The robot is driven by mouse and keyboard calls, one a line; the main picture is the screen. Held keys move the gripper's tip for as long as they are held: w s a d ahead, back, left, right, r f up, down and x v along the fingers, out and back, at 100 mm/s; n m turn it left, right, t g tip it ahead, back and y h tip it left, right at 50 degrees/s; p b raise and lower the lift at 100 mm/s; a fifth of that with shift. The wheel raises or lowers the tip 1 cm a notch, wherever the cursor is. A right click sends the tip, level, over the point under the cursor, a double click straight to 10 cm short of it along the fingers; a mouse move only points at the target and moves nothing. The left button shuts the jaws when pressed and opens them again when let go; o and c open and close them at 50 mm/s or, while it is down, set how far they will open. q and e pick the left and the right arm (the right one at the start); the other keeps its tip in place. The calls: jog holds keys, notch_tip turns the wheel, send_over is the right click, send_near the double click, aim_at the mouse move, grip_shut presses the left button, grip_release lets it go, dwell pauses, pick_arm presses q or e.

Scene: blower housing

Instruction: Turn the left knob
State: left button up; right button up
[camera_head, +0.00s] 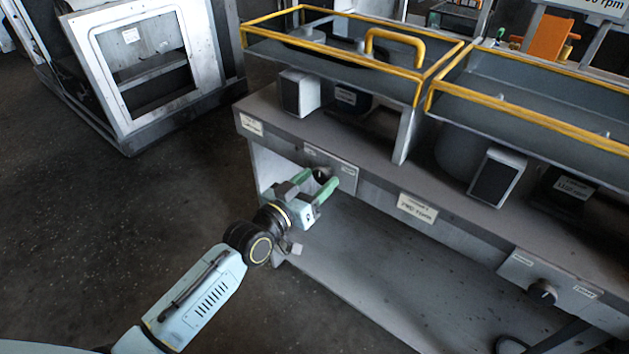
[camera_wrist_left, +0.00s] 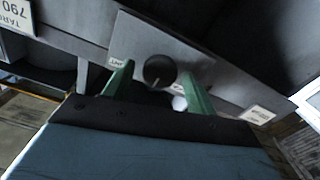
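The left knob (camera_head: 321,174) is dark and round, on a grey panel (camera_head: 344,173) at the left of the bench front. In the left wrist view the knob (camera_wrist_left: 159,71) shows between my fingertips. My left gripper (camera_head: 315,183) has two green fingers, one on each side of the knob, and also shows in the left wrist view (camera_wrist_left: 158,72). The fingers are spread, with a small gap to the knob on each side. I cannot tell how far they reach along its depth. My right gripper is not in view.
A second dark knob (camera_head: 542,292) sits on a panel at the right of the bench front. Yellow-railed trays (camera_head: 345,52) stand on the bench (camera_head: 385,178). A label (camera_head: 417,208) lies between the panels. Dark floor at left is clear; a metal frame (camera_head: 110,80) stands behind.

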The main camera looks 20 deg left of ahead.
pick_arm(q)
jog(key=shift+s, duration=0.1)
jog(key=shift+s+a, duration=0.15)
jog(key=shift+s, duration=0.15)
jog(key=p+v, duration=0.2)
jog(key=v, duration=1)
jog(key=shift+s+a, duration=0.1)
jog(key=shift+s, duration=0.15)
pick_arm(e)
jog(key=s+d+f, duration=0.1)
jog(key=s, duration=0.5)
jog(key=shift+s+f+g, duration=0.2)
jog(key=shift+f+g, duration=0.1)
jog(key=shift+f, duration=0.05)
